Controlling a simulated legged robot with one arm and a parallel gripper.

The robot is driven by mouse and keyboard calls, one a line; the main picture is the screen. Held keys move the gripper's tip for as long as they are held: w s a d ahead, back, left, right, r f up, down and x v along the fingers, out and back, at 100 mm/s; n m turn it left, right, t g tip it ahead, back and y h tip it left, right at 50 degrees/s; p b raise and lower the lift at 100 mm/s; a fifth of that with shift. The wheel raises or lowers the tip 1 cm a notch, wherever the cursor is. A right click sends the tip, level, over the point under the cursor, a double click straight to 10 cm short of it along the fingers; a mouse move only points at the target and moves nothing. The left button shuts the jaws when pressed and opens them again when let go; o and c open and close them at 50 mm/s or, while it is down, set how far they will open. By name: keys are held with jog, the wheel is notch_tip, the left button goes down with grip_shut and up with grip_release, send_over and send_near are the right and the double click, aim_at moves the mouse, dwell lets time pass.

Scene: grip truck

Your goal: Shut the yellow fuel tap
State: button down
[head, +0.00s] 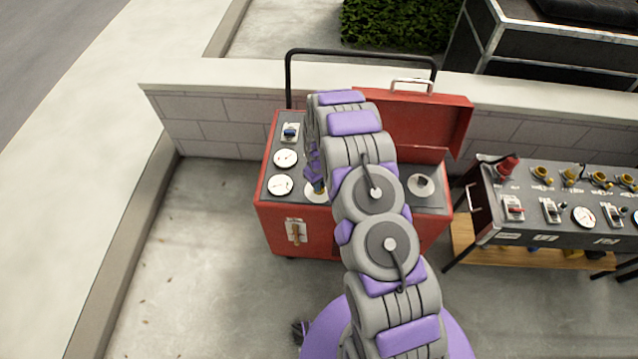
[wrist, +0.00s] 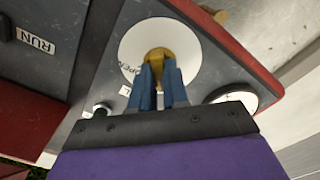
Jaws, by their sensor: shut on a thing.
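The yellow fuel tap (wrist: 158,56) sits in the middle of a round white dial plate (wrist: 190,38) on the dark top panel of the red generator in the wrist view. The letters "OPEN" show partly on the plate beside the tap. My gripper (wrist: 160,72) has its blue fingers shut on the tap. In the head view my gripper (head: 318,184) is over the panel, and the white plate (head: 311,197) shows below it. My arm hides part of the panel there, and the tap is hard to make out.
The red generator (head: 300,232) has two gauges (head: 284,159), a blue switch (head: 290,132), a raised red lid (head: 425,118) and a black handle bar (head: 360,54). A control bench (head: 540,215) stands at the right. A low block wall (head: 205,131) runs behind. Bare concrete lies at the left.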

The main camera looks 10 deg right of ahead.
jog(key=shift+w+r, duration=0.1)
jog(key=shift+w, duration=0.05)
dwell(0.4)
jog(key=c, duration=1.1)
grip_release()
notch_tip(320, 180, up, 17)
jog(key=shift+r+p, duration=0.1)
jog(key=shift+p, duration=1.05)
